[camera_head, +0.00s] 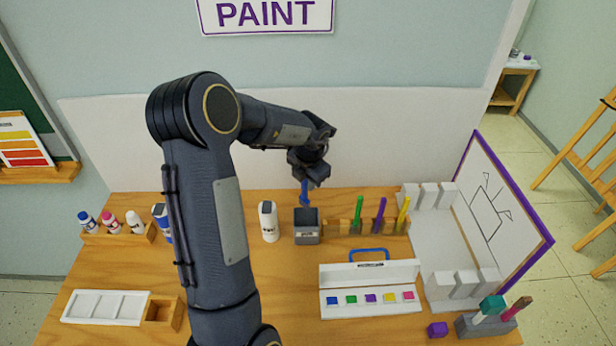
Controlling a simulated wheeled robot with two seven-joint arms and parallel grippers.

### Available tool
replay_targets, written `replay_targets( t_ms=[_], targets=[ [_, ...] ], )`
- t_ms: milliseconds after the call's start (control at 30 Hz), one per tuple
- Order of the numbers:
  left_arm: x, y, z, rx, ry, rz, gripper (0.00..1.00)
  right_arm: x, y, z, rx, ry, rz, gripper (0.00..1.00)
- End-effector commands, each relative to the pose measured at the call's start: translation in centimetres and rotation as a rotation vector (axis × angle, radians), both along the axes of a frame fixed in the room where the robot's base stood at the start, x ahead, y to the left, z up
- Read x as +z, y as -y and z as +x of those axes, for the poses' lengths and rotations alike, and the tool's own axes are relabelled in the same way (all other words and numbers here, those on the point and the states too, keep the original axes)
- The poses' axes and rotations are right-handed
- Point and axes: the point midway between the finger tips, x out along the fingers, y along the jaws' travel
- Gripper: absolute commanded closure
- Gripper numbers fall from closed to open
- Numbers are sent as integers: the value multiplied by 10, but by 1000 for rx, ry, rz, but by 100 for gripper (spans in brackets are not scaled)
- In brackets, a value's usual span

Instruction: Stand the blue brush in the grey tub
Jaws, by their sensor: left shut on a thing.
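My left gripper (304,178) is shut on the blue brush (305,194) and holds it upright, pointing down. The grey tub (307,238) stands on the wooden table, open at the top, with a small label on its front. The brush's lower end shows at the tub's back rim. I cannot tell whether it is just above the opening, behind the rim or slightly inside. The brush's upper part is hidden by the gripper. My right gripper is not in view.
A white bottle (268,222) stands just left of the tub. A wooden holder (339,227) with green, purple and yellow brushes stands just right. A white paint box (369,273) with a blue handle lies in front. My left arm hides part of the table's left side.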

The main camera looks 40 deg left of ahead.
Motion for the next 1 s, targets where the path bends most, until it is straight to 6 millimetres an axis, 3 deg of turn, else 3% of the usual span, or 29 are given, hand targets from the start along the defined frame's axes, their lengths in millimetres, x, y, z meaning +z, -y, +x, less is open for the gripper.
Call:
replay_targets(
  t_ms=[700, 1000],
  targets=[
    [-64, 10, -14, 5, -14, -10, 100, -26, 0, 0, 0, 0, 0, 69],
    [-79, 12, -15, 3, -8, -4, 100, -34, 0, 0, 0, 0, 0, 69]
  ],
)
